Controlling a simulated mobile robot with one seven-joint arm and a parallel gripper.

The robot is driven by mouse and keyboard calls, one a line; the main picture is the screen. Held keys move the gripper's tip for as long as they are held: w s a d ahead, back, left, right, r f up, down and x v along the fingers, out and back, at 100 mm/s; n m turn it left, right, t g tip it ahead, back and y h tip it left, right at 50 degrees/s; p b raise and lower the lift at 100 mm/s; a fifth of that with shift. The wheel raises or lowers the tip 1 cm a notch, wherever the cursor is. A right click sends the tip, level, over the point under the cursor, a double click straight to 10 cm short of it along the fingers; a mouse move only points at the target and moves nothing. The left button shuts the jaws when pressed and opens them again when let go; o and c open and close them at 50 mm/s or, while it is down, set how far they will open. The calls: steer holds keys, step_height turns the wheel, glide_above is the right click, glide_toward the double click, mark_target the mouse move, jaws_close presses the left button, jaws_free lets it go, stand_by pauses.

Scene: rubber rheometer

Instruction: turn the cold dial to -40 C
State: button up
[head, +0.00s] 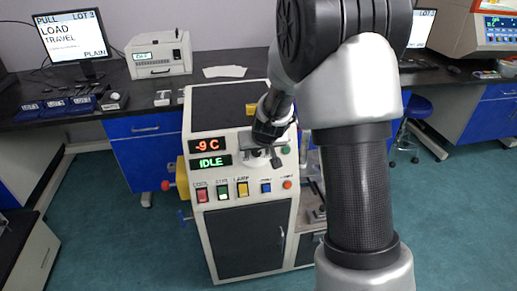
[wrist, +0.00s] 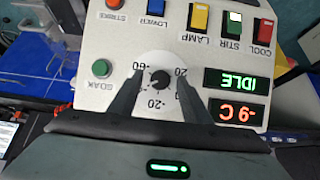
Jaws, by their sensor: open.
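The cold dial (wrist: 160,79) is a small black knob on a pale round scale with printed numbers, seen upside down in the wrist view. My gripper (wrist: 160,80) is open, with one dark finger on each side of the knob and a visible gap to it. How far the fingertips stand from the panel is hard to tell. In the head view my gripper (head: 262,153) is at the upper right of the machine's front and covers the dial. The red temperature display (head: 207,145) reads -9 C; it also shows in the wrist view (wrist: 239,112).
The green display (head: 210,161) reads IDLE. Below it sit the red COOL (head: 202,195), green STIR (head: 222,192) and yellow LAMP (head: 242,188) switches, and blue (head: 266,188) and orange (head: 287,184) buttons. A green SOAK button (wrist: 102,68) is close beside one finger.

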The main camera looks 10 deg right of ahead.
steer(key=p+v, duration=0.6)
steer(key=v, duration=1.1)
steer(key=shift+r, duration=0.15)
steer(key=shift+s, duration=0.1)
steer(key=s+r+g, duration=0.1)
steer(key=s+r, duration=0.5)
steer(key=s, duration=0.5)
steer(key=s+r, duration=0.5)
steer(key=s, duration=0.7)
step_height(320, 180, up, 12)
steer(key=p, duration=1.2)
steer(key=shift+s+r+g, duration=0.15)
steer(key=shift+s+g, duration=0.15)
